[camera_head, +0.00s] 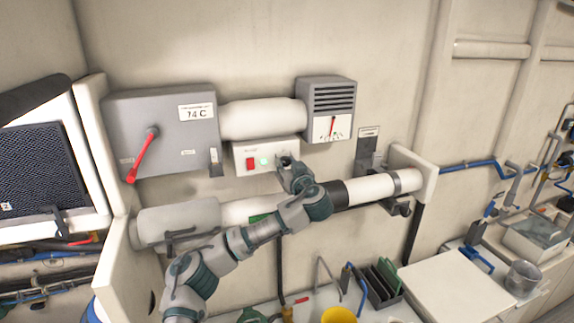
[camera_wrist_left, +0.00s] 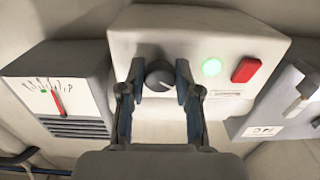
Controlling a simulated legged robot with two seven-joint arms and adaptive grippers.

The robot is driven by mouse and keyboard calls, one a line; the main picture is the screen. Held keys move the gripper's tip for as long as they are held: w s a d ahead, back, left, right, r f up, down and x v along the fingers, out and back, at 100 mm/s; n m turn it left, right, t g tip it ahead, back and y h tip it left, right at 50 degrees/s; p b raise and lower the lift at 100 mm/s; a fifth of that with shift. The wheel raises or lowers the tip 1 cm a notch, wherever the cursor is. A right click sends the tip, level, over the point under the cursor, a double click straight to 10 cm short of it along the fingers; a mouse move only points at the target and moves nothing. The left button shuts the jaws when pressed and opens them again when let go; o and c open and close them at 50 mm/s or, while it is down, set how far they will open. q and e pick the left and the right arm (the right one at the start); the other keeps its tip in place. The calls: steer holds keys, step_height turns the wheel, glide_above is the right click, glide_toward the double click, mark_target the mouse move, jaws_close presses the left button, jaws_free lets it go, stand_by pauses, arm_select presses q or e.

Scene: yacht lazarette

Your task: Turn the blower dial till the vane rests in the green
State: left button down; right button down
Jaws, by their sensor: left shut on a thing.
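The blower control box (camera_head: 265,157) is white, with a red switch, a lit green lamp and a dark round dial (camera_wrist_left: 159,76). My left gripper (camera_wrist_left: 160,86) has its two fingers on either side of the dial, shut on it. In the head view the gripper (camera_head: 287,164) covers most of the dial. The vane gauge (camera_head: 332,128) has a white face and a red vane under a grey louvred housing. In the wrist view the gauge (camera_wrist_left: 52,97) appears upside down, and the vane's tip lies just right of a small green mark, apart from it. My right gripper is not seen.
A grey box (camera_head: 165,130) with a red lever and a 74 C label hangs left of the control box. A white pipe (camera_head: 370,187) runs below, behind my left arm. A yellow cup (camera_head: 338,315) and a dark rack (camera_head: 383,282) stand on the bench below.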

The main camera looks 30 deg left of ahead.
arm_select(q)
steer(key=shift+f+b, duration=0.1)
steer(key=shift+b, duration=0.25)
steer(key=m+b, duration=0.1)
steer(key=b, duration=0.1)
steer(key=m+b, duration=0.1)
steer(key=b, duration=0.1)
steer(key=shift+d+f, duration=0.1)
steer(key=shift+f, duration=0.15)
steer(key=shift+m+b, duration=0.4)
steer(key=shift+b, duration=0.1)
steer(key=shift+r+m, duration=0.2)
steer(key=shift+m, duration=0.2)
steer(key=shift+r+m, duration=0.2)
steer(key=shift+m, duration=0.8)
steer(key=m+p, duration=0.1)
steer(key=m, duration=0.1)
steer(key=shift+r+m, duration=0.1)
steer(key=shift+m, duration=0.2)
steer(key=shift+m+p, duration=0.6)
steer(key=shift+m, duration=1.2)
